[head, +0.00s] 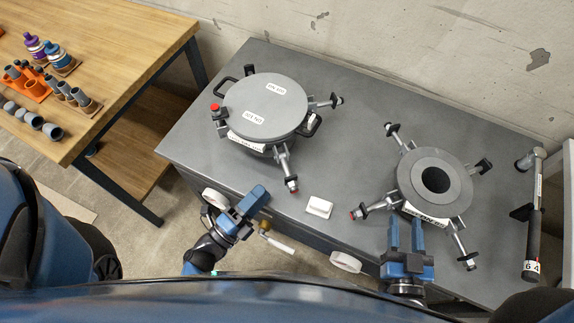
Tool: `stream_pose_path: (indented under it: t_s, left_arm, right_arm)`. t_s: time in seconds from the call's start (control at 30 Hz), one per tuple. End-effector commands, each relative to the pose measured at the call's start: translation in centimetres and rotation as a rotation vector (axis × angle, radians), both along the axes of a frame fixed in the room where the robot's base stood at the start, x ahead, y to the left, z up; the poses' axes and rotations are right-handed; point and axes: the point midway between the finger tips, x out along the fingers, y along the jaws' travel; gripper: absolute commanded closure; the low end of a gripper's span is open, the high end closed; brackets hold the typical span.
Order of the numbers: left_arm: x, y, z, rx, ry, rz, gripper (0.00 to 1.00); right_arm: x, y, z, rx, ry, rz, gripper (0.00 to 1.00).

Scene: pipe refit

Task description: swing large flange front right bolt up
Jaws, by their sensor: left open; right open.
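A grey round lidded flange (266,106) with white labels and black side handles sits at the left of the grey bench. Its front bolt (287,168) hangs outward, tilted down; another bolt (325,102) sticks out at its right. An open flange (434,183) with a dark centre hole stands at the right. Its front right bolt (461,247) and front left bolt (374,208) lie swung outward. I cannot tell for certain which flange is the large one. My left gripper (257,196) is open and empty at the bench's front edge. My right gripper (405,226) is open just in front of the right flange, left of its front right bolt.
A small white block (319,207) lies between the flanges. A wooden table (110,70) at the left holds several fittings. A concrete wall (400,40) closes off the back.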

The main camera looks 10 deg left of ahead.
Motion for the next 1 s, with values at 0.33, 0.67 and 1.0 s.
stream_pose_path:
  t_s: [0.33, 0.67, 1.0]
  left_arm:
    - [1.8, -1.5, 0.6, 0.002, -0.002, -0.008, 0.58]
    - [5.6, -4.1, 1.5, -0.001, -0.002, -0.006, 0.58]
    - [8.2, -5.8, 2.2, -0.001, 0.000, -0.001, 0.58]
  right_arm:
    - [0.0, 0.0, 0.1, 0.000, 0.000, 0.000, 0.58]
    - [0.0, 0.0, 0.3, 0.000, 0.000, 0.000, 0.58]
    - [0.0, 0.0, 0.5, 0.000, 0.000, 0.000, 0.58]
